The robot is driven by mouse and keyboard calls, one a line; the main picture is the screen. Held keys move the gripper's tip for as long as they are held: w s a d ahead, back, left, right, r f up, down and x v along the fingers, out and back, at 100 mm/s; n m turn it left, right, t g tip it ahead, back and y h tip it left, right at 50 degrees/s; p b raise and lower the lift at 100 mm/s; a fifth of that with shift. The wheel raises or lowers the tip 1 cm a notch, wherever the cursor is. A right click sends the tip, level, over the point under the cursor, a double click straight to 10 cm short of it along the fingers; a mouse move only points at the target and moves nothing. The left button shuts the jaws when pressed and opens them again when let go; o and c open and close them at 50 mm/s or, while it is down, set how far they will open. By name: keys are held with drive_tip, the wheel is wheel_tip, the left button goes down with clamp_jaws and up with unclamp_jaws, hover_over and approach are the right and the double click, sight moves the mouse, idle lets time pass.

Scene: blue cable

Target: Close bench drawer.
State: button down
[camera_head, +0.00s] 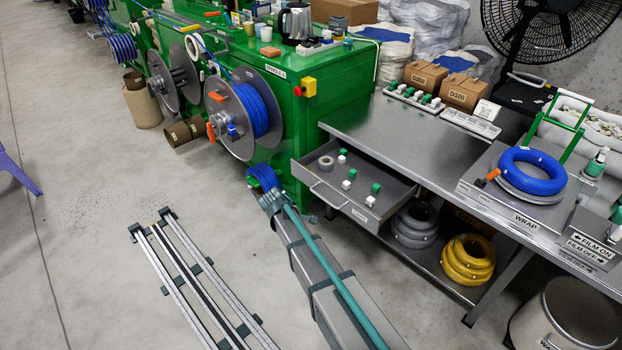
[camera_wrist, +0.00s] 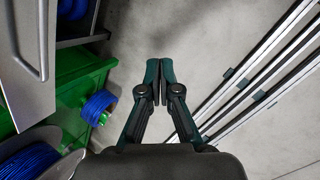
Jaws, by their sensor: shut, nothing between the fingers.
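The bench drawer (camera_head: 338,198) is pulled out from under the grey metal bench (camera_head: 385,128). Its front has a bar handle and faces the lower left in the head view. Inside lie a roll of tape (camera_head: 326,162) and several small green and white pieces (camera_head: 348,184). In the wrist view the drawer front (camera_wrist: 25,75) with its handle is at the upper left. My gripper (camera_wrist: 158,72) is shut and empty, over bare floor to the right of the drawer front and apart from it. In the head view I cannot clearly make out its fingertips.
The green machine (camera_head: 295,140) with cable reels (camera_head: 232,118) stands left of the drawer. A small blue coil (camera_head: 263,178) is at its foot. Grey and yellow coils (camera_head: 468,260) lie on the shelf below. Long floor rails (camera_head: 195,275) lie to the left.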

sight(316, 178)
drive_tip(key=w+a+r+n+t+h, duration=0.1)
drive_tip(key=w+a+r+n+t, duration=0.1)
drive_tip(key=w+r+n, duration=0.45)
drive_tip(key=w+a+r+n+t+h, duration=0.1)
drive_tip(key=w+a+r+n, duration=0.2)
drive_tip(key=w+r+n, duration=0.35)
drive_tip(key=shift+m, duration=0.3)
drive_tip(key=x, duration=0.4)
drive_tip(key=d+r+p+x, duration=0.1)
drive_tip(key=x, duration=0.3)
drive_tip(key=d+x, duration=0.1)
drive_tip(key=x, duration=0.3)
drive_tip(key=shift+w+a+r+p, duration=0.1)
drive_tip(key=shift+w+r+p, duration=0.25)
drive_tip(key=shift+r, duration=0.1)
drive_tip(key=shift+w+d, duration=0.3)
drive_tip(key=shift+d, duration=0.05)
drive_tip(key=shift+w, duration=0.1)
